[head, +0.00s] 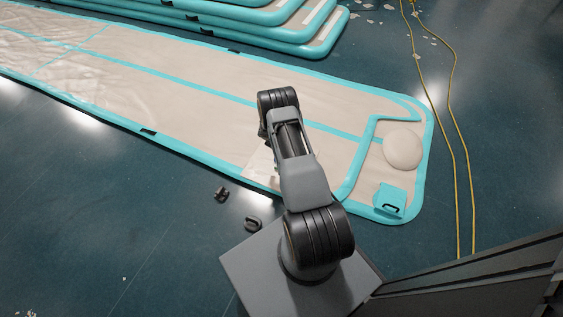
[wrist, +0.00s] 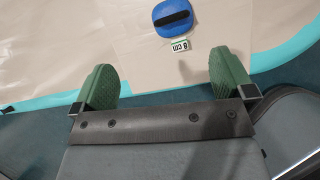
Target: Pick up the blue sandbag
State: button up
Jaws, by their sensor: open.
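A blue rounded bag with a black strap, which looks like the blue sandbag (wrist: 174,26), lies on the beige track at the top middle of the wrist view. I cannot make it out in the head view, where my arm covers part of the track. My gripper (wrist: 164,62) is open and empty in the wrist view, its two green fingers wide apart. The bag shows beyond the fingertips, between their lines and apart from them. The gripper end is not clear in the head view.
The inflatable track (head: 200,85) has raised teal edges. A beige dome (head: 403,149) and a teal block with a black handle (head: 389,201) are at its right end. Stacked tracks (head: 270,18) stand behind. Yellow cables (head: 455,130) run along the floor at right. A small printed label (wrist: 180,46) lies below the bag.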

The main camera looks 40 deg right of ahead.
jog(key=f+b, duration=0.1)
jog(key=f, duration=0.3)
jog(key=d+f+n+b, duration=0.1)
jog(key=f+b, duration=0.1)
jog(key=f, duration=0.3)
jog(key=d+f+n+b, duration=0.1)
jog(key=f+b, duration=0.1)
jog(key=f, duration=0.2)
jog(key=shift+s+d+f, duration=0.1)
jog(key=shift+d+f, duration=0.15)
jog(key=b+x, duration=0.5)
jog(key=x, duration=0.1)
jog(key=c, duration=1.1)
jog(key=shift+r, duration=0.1)
